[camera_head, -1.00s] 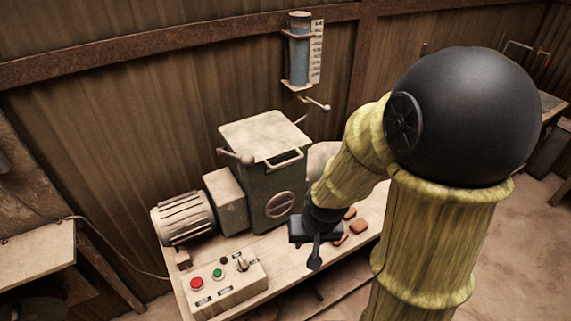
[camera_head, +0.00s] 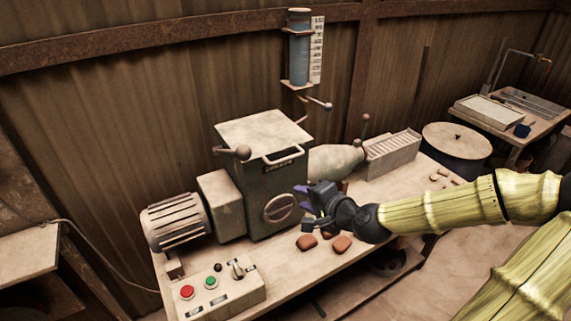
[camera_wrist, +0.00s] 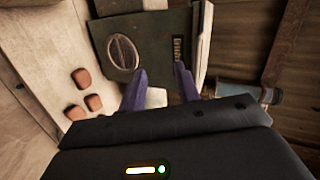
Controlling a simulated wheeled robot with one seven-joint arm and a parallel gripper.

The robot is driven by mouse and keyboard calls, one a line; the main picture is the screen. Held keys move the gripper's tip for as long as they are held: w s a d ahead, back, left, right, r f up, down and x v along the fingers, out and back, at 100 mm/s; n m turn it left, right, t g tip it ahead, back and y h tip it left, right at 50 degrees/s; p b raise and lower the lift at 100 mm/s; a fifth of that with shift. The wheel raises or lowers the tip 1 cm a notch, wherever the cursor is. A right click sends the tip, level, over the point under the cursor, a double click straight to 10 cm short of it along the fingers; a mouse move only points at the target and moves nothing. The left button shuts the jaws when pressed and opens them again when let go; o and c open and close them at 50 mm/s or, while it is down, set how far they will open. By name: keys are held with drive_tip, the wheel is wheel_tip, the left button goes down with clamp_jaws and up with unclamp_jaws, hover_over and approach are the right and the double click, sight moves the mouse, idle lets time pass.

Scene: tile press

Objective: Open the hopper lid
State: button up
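The hopper is a dark green box (camera_head: 270,189) on the workbench, topped by a pale, square lid (camera_head: 262,132) that lies shut. A light bar handle (camera_head: 284,158) runs along the lid's front edge. My gripper (camera_head: 308,197) is just right of the hopper's front, below the lid handle. In the wrist view, its two purple fingers (camera_wrist: 160,88) are spread apart with nothing between them, and the hopper's front with its round slotted plate (camera_wrist: 123,54) lies beyond them. The lid handle cannot be clearly made out in the wrist view.
A control box (camera_head: 219,289) with red and green buttons stands at the front left, beside a motor (camera_head: 174,222). Several reddish lumps (camera_head: 307,242) lie on the bench below my gripper. A water gauge (camera_head: 299,50) hangs on the wall behind. A ball-ended lever (camera_head: 240,152) sticks out left of the lid.

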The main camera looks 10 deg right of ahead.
sight(290, 159)
drive_tip(key=d+r+m+t, duration=0.2)
drive_tip(key=d+r, duration=0.2)
drive_tip(key=shift+w+r+t+h+b, duration=0.25)
drive_tip(key=shift+r+t+h+b, duration=0.1)
drive_tip(key=shift+r+t+h, duration=0.05)
drive_tip(key=shift+a+r+p, duration=0.1)
drive_tip(key=shift+r+p, duration=0.05)
drive_tip(key=shift+p, duration=0.2)
drive_tip(key=p+x, duration=0.9)
drive_tip(key=x, duration=0.8)
drive_tip(key=shift+w+a+f, duration=0.1)
drive_tip(key=shift+w+f, duration=0.1)
